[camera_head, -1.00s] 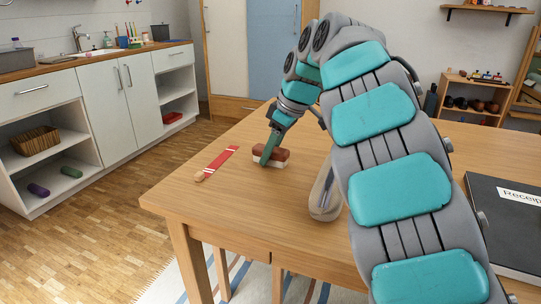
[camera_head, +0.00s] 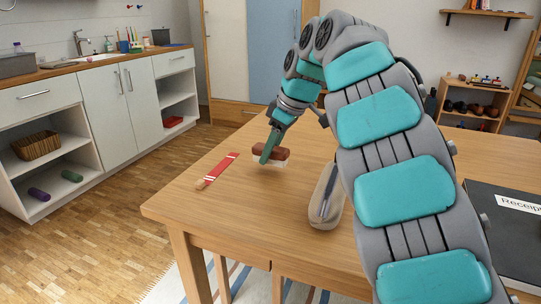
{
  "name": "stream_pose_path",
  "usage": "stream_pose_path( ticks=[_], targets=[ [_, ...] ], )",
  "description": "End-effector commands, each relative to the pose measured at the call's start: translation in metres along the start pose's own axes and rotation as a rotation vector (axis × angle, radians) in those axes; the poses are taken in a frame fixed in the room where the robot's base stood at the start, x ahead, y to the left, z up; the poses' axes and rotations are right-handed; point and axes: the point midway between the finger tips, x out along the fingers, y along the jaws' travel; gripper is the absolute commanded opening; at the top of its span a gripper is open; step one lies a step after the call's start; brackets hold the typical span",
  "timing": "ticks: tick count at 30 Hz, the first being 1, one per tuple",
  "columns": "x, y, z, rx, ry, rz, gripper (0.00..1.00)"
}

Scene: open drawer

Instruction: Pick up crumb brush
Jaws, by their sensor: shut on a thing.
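The crumb brush (camera_head: 279,152) has a reddish-brown wooden back and pale bristles. It is near the far left part of the wooden table, held slightly above the top, with a small gap below the bristles. My gripper (camera_head: 267,157) comes down on it from above and is shut on it. One finger shows in front of the brush; the other finger is hidden behind it.
A red strip with white bands and a wooden end (camera_head: 218,170) lies left of the brush on the table (camera_head: 250,215). A black Receipts binder (camera_head: 510,225) lies at the right edge.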

Motion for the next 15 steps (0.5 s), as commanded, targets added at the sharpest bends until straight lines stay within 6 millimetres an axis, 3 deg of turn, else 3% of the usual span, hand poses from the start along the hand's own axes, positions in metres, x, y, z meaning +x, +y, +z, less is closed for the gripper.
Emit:
stream_pose_path(
  ticks=[15],
  targets=[
    [-0.063,0.000,-0.027,-0.003,0.002,0.003,0.00]
  ],
)
